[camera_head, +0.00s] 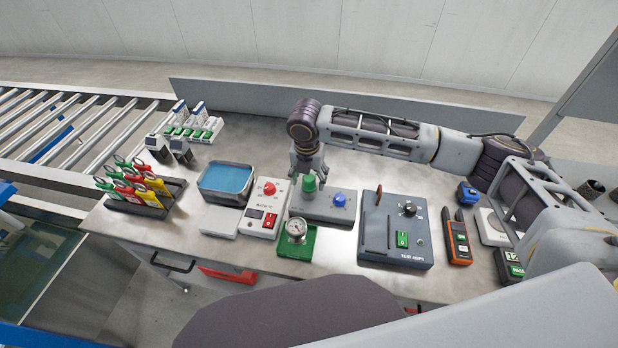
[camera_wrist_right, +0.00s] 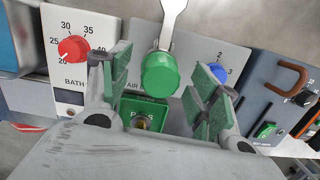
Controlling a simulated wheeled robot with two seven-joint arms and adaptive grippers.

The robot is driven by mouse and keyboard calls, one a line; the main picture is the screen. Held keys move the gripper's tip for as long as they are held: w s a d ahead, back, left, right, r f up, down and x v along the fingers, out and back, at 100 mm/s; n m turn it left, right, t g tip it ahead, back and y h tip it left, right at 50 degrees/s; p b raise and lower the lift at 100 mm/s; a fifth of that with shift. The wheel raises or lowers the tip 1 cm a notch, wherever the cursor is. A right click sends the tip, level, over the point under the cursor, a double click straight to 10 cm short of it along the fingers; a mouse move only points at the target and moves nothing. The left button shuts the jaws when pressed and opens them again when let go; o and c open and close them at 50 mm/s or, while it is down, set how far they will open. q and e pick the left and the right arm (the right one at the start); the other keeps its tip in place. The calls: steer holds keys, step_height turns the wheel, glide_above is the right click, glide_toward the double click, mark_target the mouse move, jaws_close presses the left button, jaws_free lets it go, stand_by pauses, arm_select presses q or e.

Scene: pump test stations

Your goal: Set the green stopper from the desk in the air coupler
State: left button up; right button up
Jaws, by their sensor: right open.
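The green stopper (camera_head: 309,183) stands upright at the grey box with a blue knob (camera_head: 340,199). In the right wrist view the stopper (camera_wrist_right: 160,74) meets a metal piece at the box labelled AIR; this looks like the air coupler, but its exact seating is hidden. My right gripper (camera_head: 308,167) points down just above the stopper in the head view. In the right wrist view its green-padded fingers (camera_wrist_right: 163,88) are spread on either side of the stopper, with visible gaps. It holds nothing. My left gripper is not in view.
The bath controller (camera_head: 262,209) and blue bath (camera_head: 226,180) stand left, the TEST AMPS box (camera_head: 383,245) right. A rack (camera_head: 172,192) holds coloured-handled tools. Bare desk (camera_head: 245,143) lies behind.

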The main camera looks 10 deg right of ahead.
step_height(320, 180, up, 11)
steer(key=s, duration=0.1)
steer(key=shift+s+a+r, duration=0.15)
steer(key=shift+a+r, duration=0.05)
steer(key=shift+a, duration=0.1)
steer(key=shift+f, duration=0.1)
stand_by(0.8)
